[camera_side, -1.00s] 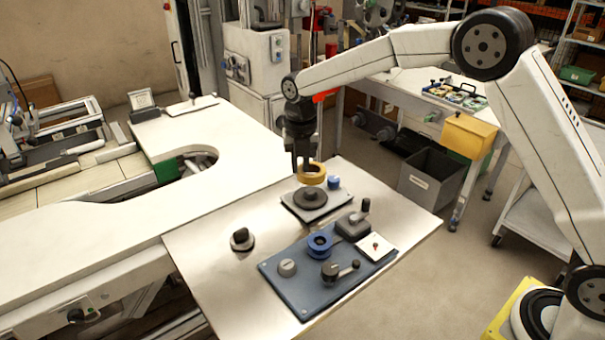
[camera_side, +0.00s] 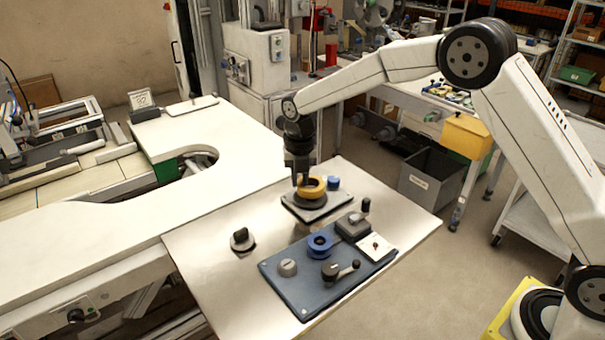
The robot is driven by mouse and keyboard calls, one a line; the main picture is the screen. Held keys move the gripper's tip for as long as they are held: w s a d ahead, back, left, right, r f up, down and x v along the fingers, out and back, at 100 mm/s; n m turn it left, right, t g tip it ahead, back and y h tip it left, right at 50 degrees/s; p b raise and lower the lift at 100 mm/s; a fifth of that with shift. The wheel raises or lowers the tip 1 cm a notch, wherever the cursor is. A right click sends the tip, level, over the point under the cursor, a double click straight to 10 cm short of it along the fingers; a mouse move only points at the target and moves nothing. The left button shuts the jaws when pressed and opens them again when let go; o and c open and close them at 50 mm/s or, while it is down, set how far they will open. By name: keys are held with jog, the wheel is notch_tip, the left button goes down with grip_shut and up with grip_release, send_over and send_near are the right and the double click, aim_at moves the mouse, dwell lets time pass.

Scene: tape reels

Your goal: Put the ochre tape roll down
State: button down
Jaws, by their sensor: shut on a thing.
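The ochre tape roll (camera_side: 314,188) is a yellow-brown ring at the back of the metal table. My gripper (camera_side: 303,186) points down and is shut on the roll's left side. The roll sits low over a dark round hub on a grey square base plate (camera_side: 319,212). The hub is mostly hidden under the roll. I cannot tell whether the roll rests on it or is slightly above it.
A small blue cylinder (camera_side: 333,183) stands close behind the roll, to the right. A blue-grey board (camera_side: 290,291) in front holds a blue reel (camera_side: 320,246), knobs and a white square piece (camera_side: 375,246). A dark knob (camera_side: 242,239) stands left. The metal table (camera_side: 205,270) is bare at front left.

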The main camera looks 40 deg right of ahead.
aim_at(301, 185)
jog(key=shift+f, duration=0.2)
jog(key=c, duration=0.6)
grip_release()
notch_tip(301, 185, up, 13)
jog(key=shift+r, duration=0.1)
jog(key=shift+s, duration=0.15)
dwell(0.6)
jog(key=s+d+f+m+t, duration=0.1)
jog(key=s+f+m, duration=0.3)
jog(key=s+m, duration=0.4)
jog(key=s+d+f+m, duration=0.3)
jog(key=s+m, duration=0.6)
jog(key=m, duration=0.3)
jog(key=s+d+f+m+t, duration=0.1)
jog(key=s+d+f+m, duration=0.1)
jog(key=s+f+m, duration=0.3)
jog(key=shift+s+d+f+m+t, duration=0.1)
jog(key=shift+s+d+m+t, duration=0.1)
jog(key=shift+s+m, duration=0.85)
jog(key=shift+s+d+f+m+t, duration=0.15)
jog(key=shift+s+m, duration=0.5)
jog(key=shift+m, duration=0.8)
